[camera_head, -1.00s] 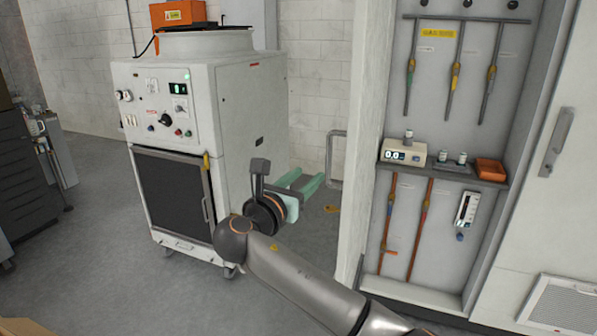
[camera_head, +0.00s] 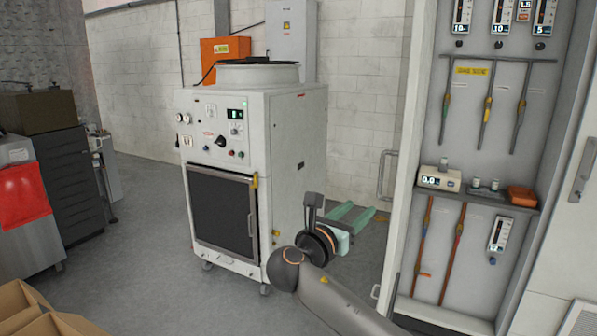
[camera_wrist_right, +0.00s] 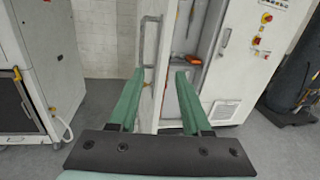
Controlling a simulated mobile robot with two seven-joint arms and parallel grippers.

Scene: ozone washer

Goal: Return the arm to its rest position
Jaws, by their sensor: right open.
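My right arm comes in from the bottom right in the head view. Its right gripper (camera_head: 358,211) has two pale green fingers, spread apart and empty. It is in front of the gap between the white washer machine (camera_head: 292,135) and the tall open cabinet (camera_head: 402,180). In the right wrist view the two green fingers (camera_wrist_right: 157,78) stand apart with nothing between them. Nothing visible touches them. My left gripper is not in view.
The cabinet holds hanging probes, a small meter (camera_head: 438,179) and an orange box (camera_head: 522,195). Grey drawers (camera_head: 75,180) and a cardboard box (camera_head: 40,312) are at the left. A metal handle (camera_head: 386,174) sticks out by the cabinet. The floor (camera_head: 165,255) before the machine is clear.

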